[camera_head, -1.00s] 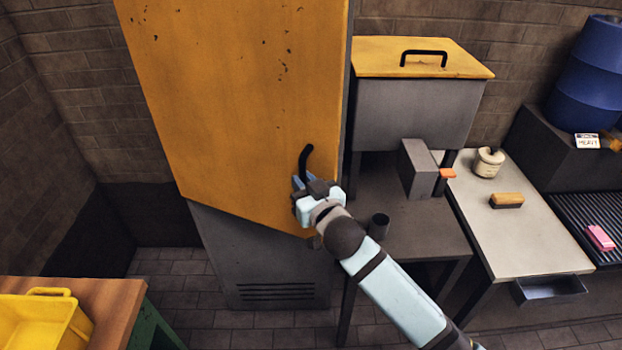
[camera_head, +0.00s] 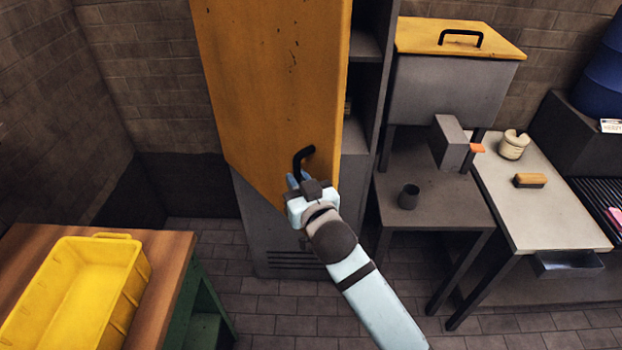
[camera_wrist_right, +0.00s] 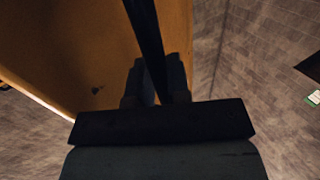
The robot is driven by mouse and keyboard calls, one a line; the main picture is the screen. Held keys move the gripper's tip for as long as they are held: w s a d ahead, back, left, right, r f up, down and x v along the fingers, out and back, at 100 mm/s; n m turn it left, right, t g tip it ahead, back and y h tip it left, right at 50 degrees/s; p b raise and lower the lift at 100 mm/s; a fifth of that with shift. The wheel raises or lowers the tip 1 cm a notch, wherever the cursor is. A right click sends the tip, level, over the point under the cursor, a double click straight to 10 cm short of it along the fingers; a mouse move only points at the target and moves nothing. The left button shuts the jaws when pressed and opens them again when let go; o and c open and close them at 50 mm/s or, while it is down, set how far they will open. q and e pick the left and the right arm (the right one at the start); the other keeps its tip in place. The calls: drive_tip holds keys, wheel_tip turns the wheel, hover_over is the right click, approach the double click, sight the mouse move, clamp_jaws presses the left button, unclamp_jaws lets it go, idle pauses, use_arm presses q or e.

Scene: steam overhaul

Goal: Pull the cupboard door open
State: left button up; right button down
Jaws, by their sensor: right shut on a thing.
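The cupboard's orange door (camera_head: 265,90) stands partly open in the head view, with grey shelves (camera_head: 355,135) showing at its right side. The black curved handle (camera_head: 303,158) is near the door's lower right edge. My right gripper (camera_head: 296,180) is shut on the lower part of this handle. In the right wrist view the handle (camera_wrist_right: 148,45) runs down between the two fingers (camera_wrist_right: 156,82), in front of the orange door (camera_wrist_right: 65,50). The grey cupboard body (camera_head: 262,220) shows below the door. My left gripper is not in view.
A wooden bench (camera_head: 172,255) with a yellow tub (camera_head: 135,285) stands at the lower left. A grey stand (camera_head: 440,205) with a dark cup (camera_head: 409,197) and a pale table (camera_head: 535,215) are on the right. Tiled floor (camera_head: 265,310) is clear before the cupboard.

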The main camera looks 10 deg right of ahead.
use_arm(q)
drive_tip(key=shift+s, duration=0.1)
use_arm(e)
drive_tip(key=shift+s+a+r, duration=0.1)
drive_tip(key=shift+s+a, duration=0.15)
drive_tip(key=shift+a, duration=0.2)
drive_tip(key=c, duration=1.1)
unclamp_jaws()
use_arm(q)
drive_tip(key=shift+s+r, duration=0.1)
